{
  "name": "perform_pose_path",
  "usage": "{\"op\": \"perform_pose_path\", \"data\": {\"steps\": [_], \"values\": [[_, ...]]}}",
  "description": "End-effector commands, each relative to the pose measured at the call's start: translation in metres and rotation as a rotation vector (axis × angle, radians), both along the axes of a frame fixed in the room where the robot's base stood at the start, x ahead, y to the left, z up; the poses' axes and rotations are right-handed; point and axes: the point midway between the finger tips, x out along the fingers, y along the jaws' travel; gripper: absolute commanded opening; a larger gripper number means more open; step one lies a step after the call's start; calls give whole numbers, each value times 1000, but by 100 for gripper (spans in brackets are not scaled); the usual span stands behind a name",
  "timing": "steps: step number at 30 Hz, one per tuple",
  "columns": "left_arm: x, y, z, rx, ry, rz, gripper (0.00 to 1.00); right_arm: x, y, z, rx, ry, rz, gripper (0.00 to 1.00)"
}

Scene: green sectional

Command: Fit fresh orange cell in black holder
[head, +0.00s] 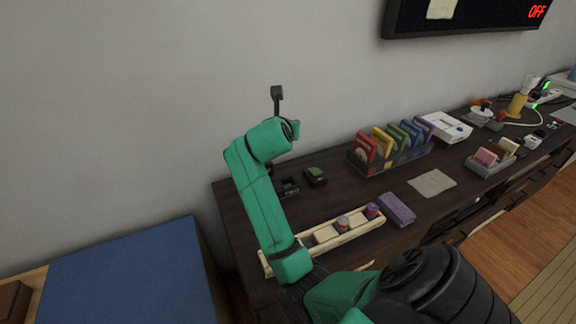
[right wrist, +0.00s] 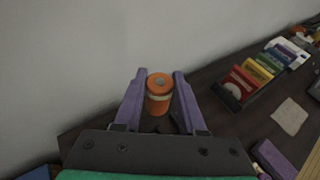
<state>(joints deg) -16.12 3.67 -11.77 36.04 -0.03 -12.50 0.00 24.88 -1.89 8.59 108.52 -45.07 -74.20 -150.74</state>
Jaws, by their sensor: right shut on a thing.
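The cell stands upright between the fingers in the right wrist view. In the head view my green right arm reaches over the desk's left end; its wrist hides the fingers and cell. A small black object (head: 290,187), possibly the black holder, lies on the desk below the wrist, partly behind the arm. Beside it is a dark block with a green top (head: 316,176). My left gripper is not in view.
A long cream tray (head: 325,232) on the desk (head: 330,196) holds two small cylinders, partly behind my arm. A purple block (head: 397,209) lies at its right end. Colored cases stand in a dark rack (head: 392,156). A beige cloth (head: 432,183) lies flat. The wall is close behind.

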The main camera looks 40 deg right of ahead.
Motion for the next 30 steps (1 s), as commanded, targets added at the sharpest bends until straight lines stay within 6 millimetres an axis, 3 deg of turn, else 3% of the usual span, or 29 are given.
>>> {"op": "perform_pose_path", "data": {"steps": [3, 6, 12, 16, 21, 30], "values": [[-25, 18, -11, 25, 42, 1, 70, -1, 1, -45, 3, 9, 1, 0], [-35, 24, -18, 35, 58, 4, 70, -1, 1, -79, 4, 10, 1, 0], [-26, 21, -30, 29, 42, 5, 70, -1, 1, -133, 1, 6, 1, 0], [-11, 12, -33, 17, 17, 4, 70, -1, 1, -149, 1, 3, 2, 0], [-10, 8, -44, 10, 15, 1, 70, -1, 1, -182, 1, 5, 1, 0], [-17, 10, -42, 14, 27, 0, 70, -1, 1, -183, 0, 1, 1, 0]]}}
